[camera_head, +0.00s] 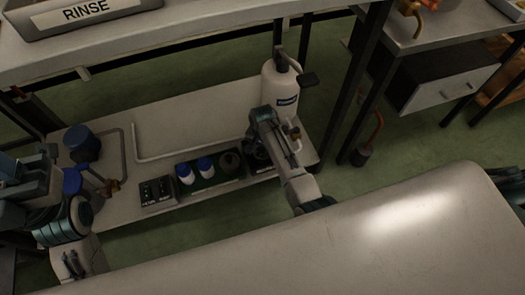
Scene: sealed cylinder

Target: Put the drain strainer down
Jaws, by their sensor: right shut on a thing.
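My right gripper (257,153) reaches down over the right part of the low shelf, beside the white bottle. It is shut on a small dark thing, which I take to be the drain strainer (259,164); the jaws and wrist hide most of it. I cannot tell whether it touches the shelf below. My left arm is at the left edge; its jaws cannot be made out clearly.
The shelf's back middle is clear. A bench overhangs it.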

